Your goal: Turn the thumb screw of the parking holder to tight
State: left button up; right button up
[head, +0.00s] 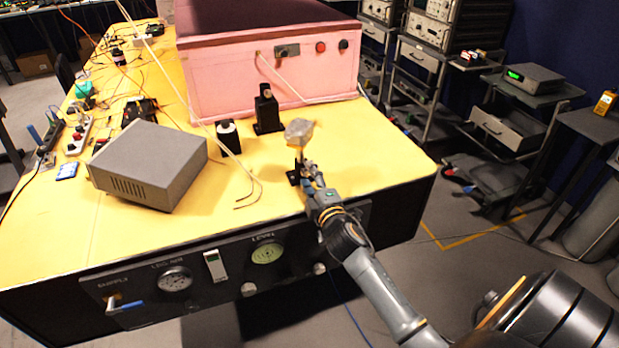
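My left gripper is out of view.
A taller black holder (266,112) and a short black block (228,136) stand behind and left, with thin pale rods nearby. A pink foam enclosure (270,80) stands behind. A grey box (150,163) sits left. The yellow tabletop (385,150) is clear to the right.

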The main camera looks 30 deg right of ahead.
jog(key=v, duration=1.2)
dwell(0.4)
